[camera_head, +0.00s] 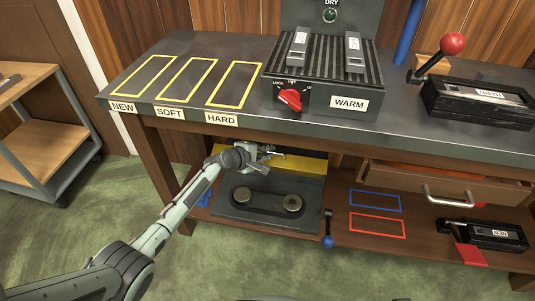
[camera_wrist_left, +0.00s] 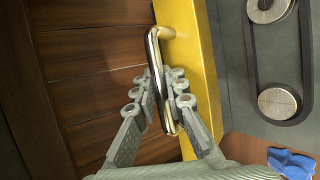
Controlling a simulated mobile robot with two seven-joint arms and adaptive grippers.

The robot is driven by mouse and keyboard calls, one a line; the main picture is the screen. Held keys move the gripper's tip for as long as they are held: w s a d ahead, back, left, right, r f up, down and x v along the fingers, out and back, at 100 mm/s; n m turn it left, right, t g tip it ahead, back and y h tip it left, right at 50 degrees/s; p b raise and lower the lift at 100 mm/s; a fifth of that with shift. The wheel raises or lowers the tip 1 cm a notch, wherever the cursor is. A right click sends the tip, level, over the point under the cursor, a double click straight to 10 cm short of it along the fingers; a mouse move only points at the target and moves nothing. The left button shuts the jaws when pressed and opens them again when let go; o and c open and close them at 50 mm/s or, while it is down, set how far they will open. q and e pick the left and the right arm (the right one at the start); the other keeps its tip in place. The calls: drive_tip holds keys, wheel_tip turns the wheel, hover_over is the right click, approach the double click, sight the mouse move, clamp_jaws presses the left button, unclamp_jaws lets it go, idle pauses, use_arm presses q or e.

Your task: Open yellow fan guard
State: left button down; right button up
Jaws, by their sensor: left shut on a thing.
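The yellow fan guard (camera_head: 312,164) is on the lower shelf, behind a dark plate with a belt and two round pulleys (camera_head: 267,200). In the left wrist view the guard (camera_wrist_left: 197,50) is a long yellow panel with a metal bar handle (camera_wrist_left: 153,45) on it. My left gripper (camera_head: 264,154) reaches in under the bench top and is shut on this handle; its fingers (camera_wrist_left: 161,95) lie on both sides of the bar. The belt and pulleys are uncovered in both views. The gripper and bench edge hide part of the guard. My right gripper is not in view.
The bench top (camera_head: 165,60) overhangs the shelf close above my left gripper. A blue-knobbed lever (camera_head: 328,240) stands at the shelf front. A drawer (camera_head: 420,190) is at the right. A blue cloth-like thing (camera_wrist_left: 292,163) lies near the plate. A cart (camera_head: 40,150) stands left.

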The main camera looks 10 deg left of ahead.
use_arm(q)
drive_tip(key=shift+w+a+r, duration=0.1)
drive_tip(key=shift+w+r, duration=0.2)
drive_tip(key=shift+r, duration=0.15)
drive_tip(key=c, duration=1.6)
unclamp_jaws()
drive_tip(key=shift+s, duration=0.1)
drive_tip(key=shift+s+f, duration=0.1)
drive_tip(key=shift+f, duration=0.1)
drive_tip(key=shift+s, duration=0.15)
drive_tip(key=v, duration=1.1)
drive_tip(key=shift+s+a+r, duration=0.15)
drive_tip(key=shift+s+r, duration=0.1)
drive_tip(key=shift+r, duration=0.05)
